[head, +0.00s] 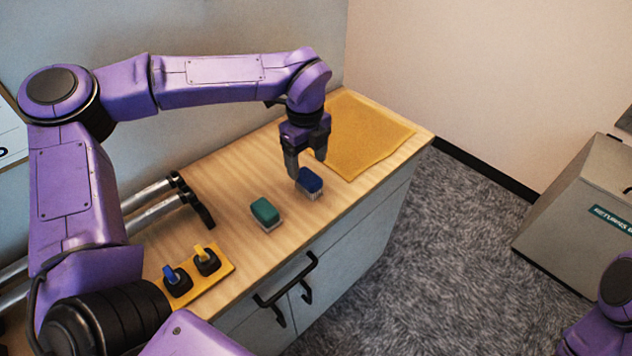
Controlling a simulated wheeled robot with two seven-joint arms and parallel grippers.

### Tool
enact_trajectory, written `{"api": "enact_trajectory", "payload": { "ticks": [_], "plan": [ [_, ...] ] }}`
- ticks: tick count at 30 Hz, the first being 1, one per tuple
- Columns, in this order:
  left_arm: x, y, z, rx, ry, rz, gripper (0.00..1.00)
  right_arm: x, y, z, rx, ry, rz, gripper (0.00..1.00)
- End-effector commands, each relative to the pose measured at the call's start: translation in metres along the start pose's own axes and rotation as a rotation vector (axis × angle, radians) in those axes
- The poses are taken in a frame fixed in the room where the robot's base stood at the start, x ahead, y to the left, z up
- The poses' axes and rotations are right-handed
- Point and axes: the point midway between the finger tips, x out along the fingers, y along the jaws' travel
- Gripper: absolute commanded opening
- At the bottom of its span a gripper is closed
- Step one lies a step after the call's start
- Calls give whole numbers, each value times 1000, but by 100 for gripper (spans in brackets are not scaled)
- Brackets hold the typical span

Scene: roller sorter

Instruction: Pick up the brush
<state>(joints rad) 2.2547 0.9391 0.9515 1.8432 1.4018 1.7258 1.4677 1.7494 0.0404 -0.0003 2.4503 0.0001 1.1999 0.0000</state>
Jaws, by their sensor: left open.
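Two brushes lie on the wooden counter. The blue brush (309,181) has pale bristles facing down and sits near the front edge. The green brush (265,212) lies to its left and a little nearer to me. My left gripper (306,168) points down right over the blue brush, with its jaws open. One finger is at the left of the blue brush and the other is behind it. I cannot tell whether either finger touches it. Of my right arm only a purple part shows at the lower right; its gripper is out of view.
A yellow mat (366,135) lies at the counter's far end. A yellow plate (220,270) with a blue and a yellow switch is at the near left. Metal rollers (155,205) lie along the wall. A grey returns bin (580,205) stands on the carpet at right.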

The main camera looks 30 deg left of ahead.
Motion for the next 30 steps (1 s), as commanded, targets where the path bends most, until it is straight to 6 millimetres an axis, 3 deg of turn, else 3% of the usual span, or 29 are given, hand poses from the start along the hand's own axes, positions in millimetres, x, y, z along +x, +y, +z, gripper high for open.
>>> {"api": "enact_trajectory", "payload": {
  "ticks": [7,15,16,21,30],
  "plan": [
    [40,3,-6,5,2,3,72,-15,1,-7,0,1,-1,83],
    [48,2,-6,3,1,0,72,-15,1,-6,0,1,-1,83],
    [48,2,-6,3,1,0,66,-15,1,-6,0,1,-1,83],
    [48,2,-6,3,1,1,15,-15,1,-6,0,1,-1,83],
    [46,2,-6,4,1,0,15,-14,1,-6,0,1,-1,83]
  ]
}}
